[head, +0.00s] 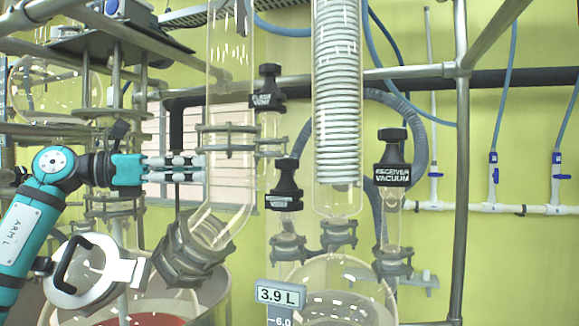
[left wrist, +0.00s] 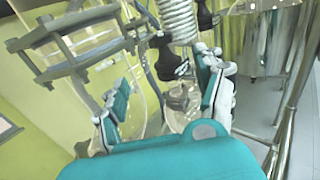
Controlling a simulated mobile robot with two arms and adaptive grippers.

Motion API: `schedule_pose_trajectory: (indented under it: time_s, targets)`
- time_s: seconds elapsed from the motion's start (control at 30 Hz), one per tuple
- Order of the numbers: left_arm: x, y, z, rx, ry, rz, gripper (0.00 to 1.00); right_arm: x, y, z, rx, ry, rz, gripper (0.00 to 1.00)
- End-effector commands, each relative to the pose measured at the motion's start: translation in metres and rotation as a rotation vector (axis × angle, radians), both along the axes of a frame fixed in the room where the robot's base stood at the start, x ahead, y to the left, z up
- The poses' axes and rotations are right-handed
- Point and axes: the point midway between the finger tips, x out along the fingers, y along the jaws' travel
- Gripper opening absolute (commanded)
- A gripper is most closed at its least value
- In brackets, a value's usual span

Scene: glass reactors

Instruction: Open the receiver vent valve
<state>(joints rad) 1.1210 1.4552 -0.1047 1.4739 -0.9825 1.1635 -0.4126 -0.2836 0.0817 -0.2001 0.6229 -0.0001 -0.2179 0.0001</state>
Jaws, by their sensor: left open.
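A black valve knob (head: 285,182) with a white label stands on a glass neck left of the coil's lower end in the head view. Its label is small, but its place beside the receiver vacuum knob (head: 393,160) fits the receiver vent valve. My left gripper (head: 203,168) is to its left, level with it, open and empty, pointing right. A gap separates them. In the left wrist view, the open fingers (left wrist: 162,78) frame a black knob (left wrist: 170,62) further off; its label cannot be read there. My right gripper is not in view.
A clear glass tube with a metal flange (head: 225,140) stands by my left fingertips. Another black knob (head: 266,88) is above right of them. The coiled condenser (head: 337,95) and a steel frame post (head: 460,200) stand farther right. A 3.9 L sign (head: 280,294) is below.

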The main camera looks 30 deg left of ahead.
Motion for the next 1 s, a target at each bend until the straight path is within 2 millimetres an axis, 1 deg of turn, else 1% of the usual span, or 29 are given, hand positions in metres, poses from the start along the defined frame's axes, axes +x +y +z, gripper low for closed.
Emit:
schedule_pose_trajectory:
  time_s: [0.03,0.1,0.2,0.27,0.37,0.43,0.6,0.67,0.8,1.0]
  targets:
    - [0.004,-0.003,0.002,0.000,0.001,-0.002,0.71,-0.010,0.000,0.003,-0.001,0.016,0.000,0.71]
    - [0.013,-0.009,0.002,-0.001,0.003,-0.003,0.71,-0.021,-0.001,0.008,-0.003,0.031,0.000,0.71]
    - [0.028,-0.020,0.004,-0.001,0.003,-0.005,0.71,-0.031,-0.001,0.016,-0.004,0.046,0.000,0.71]
    - [0.039,-0.028,0.004,-0.001,0.002,-0.005,0.71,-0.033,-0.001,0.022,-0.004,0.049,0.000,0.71]
    - [0.058,-0.040,0.005,0.000,0.001,-0.005,0.71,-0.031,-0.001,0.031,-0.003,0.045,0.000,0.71]
    - [0.070,-0.049,0.005,-0.002,0.001,-0.005,0.71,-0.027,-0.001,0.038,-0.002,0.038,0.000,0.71]
    - [0.101,-0.070,0.004,-0.002,0.002,-0.005,0.71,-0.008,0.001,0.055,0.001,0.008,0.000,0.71]
    - [0.110,-0.075,0.004,-0.001,0.002,-0.004,0.71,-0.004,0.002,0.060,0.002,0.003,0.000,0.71]
    - [0.128,-0.087,0.003,-0.002,0.002,-0.003,0.71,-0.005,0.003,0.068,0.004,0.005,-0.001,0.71]
    - [0.140,-0.094,0.001,-0.002,0.000,-0.001,0.71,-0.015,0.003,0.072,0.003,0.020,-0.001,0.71]
